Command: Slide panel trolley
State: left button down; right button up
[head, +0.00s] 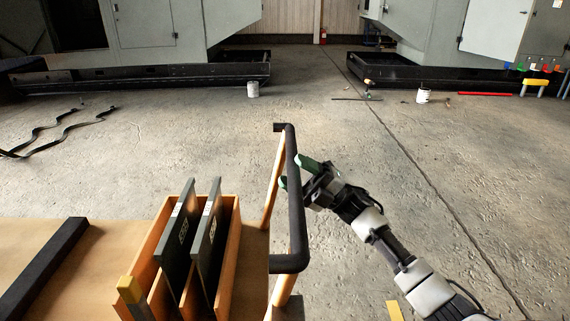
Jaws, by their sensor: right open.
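The panel trolley shows at the lower left, with a tan deck (90,262) and an orange rack (232,262) holding two dark grey panels (178,238) upright, leaning slightly. Its black handle bar (296,215) runs along the right end on orange posts. My right gripper (296,173) is at the far half of the bar, coming from the right. Its green-tipped fingers are apart; one tip is right of the bar, the other shows at the bar's left edge. I cannot tell whether they touch it. My left gripper is not in view.
Grey enclosures (150,30) on black bases stand at the back left and back right. Black straps (50,130) lie at left. The concrete floor (350,125) between is mostly clear.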

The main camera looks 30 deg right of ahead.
jog(key=x, duration=0.2)
jog(key=shift+w+a+r, duration=0.1)
jog(key=shift+a+r, duration=0.05)
jog(key=shift+a, duration=0.05)
grip_shut()
